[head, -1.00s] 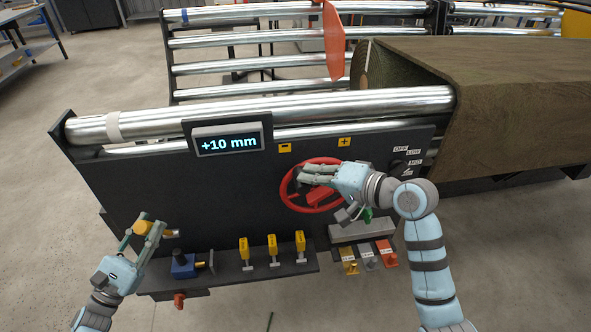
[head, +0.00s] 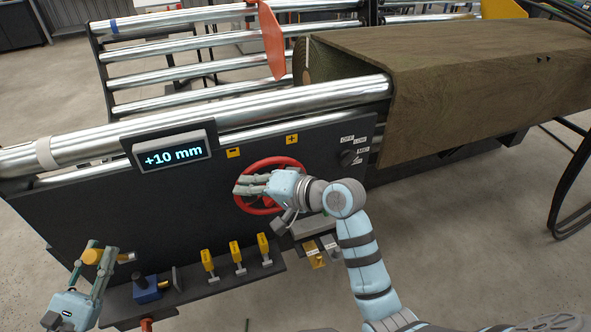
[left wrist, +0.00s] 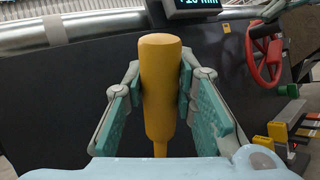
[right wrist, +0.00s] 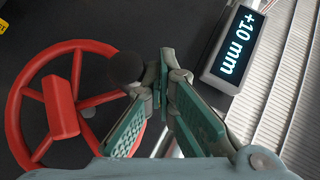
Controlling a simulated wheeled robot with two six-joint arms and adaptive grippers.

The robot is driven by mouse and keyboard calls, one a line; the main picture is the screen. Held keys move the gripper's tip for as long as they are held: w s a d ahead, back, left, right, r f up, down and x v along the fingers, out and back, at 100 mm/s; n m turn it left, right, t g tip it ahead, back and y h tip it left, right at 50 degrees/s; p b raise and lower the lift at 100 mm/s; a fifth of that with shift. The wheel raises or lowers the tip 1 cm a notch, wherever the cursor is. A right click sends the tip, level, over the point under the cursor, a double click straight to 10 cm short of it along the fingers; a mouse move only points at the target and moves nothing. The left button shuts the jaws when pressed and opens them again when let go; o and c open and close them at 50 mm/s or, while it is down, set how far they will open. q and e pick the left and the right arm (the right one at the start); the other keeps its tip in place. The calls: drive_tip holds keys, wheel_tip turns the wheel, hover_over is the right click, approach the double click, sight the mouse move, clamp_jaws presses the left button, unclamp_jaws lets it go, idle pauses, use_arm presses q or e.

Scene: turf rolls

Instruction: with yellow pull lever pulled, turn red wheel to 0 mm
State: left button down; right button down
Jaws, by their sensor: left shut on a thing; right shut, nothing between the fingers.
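The red wheel (head: 283,162) is on the dark front panel. It also shows at the left in the right wrist view (right wrist: 25,85), with its red hub and a dark round knob (right wrist: 125,67). My right gripper (head: 240,184) is in front of the wheel's left side, its fingertips (right wrist: 160,65) together and empty beside the knob. Whether they touch it I cannot tell. The yellow pull lever (left wrist: 160,85) stands between the fingers of my left gripper (head: 95,255), which is shut on it. The display (head: 174,152) reads +10 mm.
Below the wheel, a ledge carries several yellow-topped levers (head: 238,252) and a blue block (head: 146,287). A plus label (head: 291,139) and a minus label (head: 233,153) sit above the wheel. Steel rollers (head: 250,102) and a turf roll (head: 450,85) lie behind the panel.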

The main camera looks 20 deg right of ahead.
drive_tip(key=shift+d+f, duration=0.15)
drive_tip(key=shift+f, duration=0.1)
idle(0.5)
